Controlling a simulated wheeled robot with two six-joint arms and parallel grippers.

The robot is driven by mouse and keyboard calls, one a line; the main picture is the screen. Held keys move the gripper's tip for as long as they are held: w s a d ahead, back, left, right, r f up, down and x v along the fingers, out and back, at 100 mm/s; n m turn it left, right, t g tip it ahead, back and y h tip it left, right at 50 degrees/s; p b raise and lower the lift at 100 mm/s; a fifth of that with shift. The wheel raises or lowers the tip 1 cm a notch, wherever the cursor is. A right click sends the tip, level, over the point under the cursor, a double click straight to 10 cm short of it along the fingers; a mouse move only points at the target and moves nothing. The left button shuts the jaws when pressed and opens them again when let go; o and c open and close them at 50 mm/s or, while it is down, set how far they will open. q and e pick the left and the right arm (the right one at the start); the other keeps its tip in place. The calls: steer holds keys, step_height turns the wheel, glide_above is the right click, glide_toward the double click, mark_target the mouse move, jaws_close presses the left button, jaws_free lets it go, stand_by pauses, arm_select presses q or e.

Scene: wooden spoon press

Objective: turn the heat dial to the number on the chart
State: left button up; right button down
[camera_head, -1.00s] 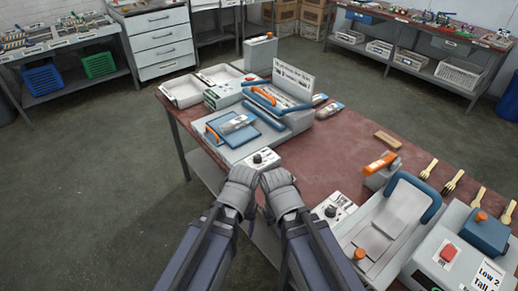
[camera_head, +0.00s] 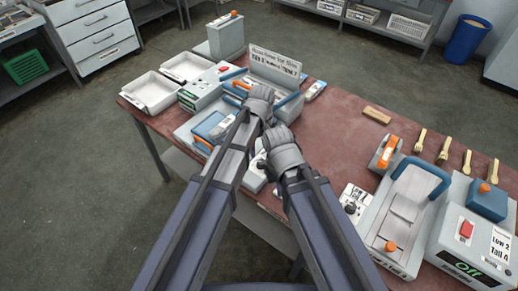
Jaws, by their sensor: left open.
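My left gripper (camera_head: 259,98) is over the back-left press, in front of the upright printed chart board (camera_head: 275,62); its jaws are hard to see from behind. My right gripper (camera_head: 283,150) is nearer the table's front edge, over the front of that press, and its fingers cannot be made out. A white panel with a dark knob (camera_head: 262,163) is largely hidden behind my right gripper. Another small white box with dark dials (camera_head: 352,203) stands right of my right arm. A white label card (camera_head: 500,245) reads "Low 2" and "Tall" plus an unclear character.
A second press with a blue handle (camera_head: 429,178) and a control box with a red button (camera_head: 466,229) stand at right. Wooden pieces (camera_head: 444,148) lie behind them. White trays (camera_head: 187,67) are at back left. The red tabletop (camera_head: 340,140) is clear mid-table.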

mark_target(261, 162)
arm_select(q)
steer(key=shift+w+r, duration=0.1)
steer(key=shift+w, duration=0.3)
arm_select(e)
steer(key=shift+w, duration=0.1)
arm_select(q)
steer(key=shift+s+d, duration=0.1)
step_height(261, 162, down, 2)
steer(key=shift+f+b, duration=0.1)
steer(key=shift+b, duration=0.95)
step_height(261, 162, down, 6)
steer(key=b, duration=0.6)
arm_select(e)
step_height(261, 162, down, 8)
steer(key=shift+r, duration=0.15)
arm_select(q)
steer(key=shift+r, duration=0.2)
jaws_close()
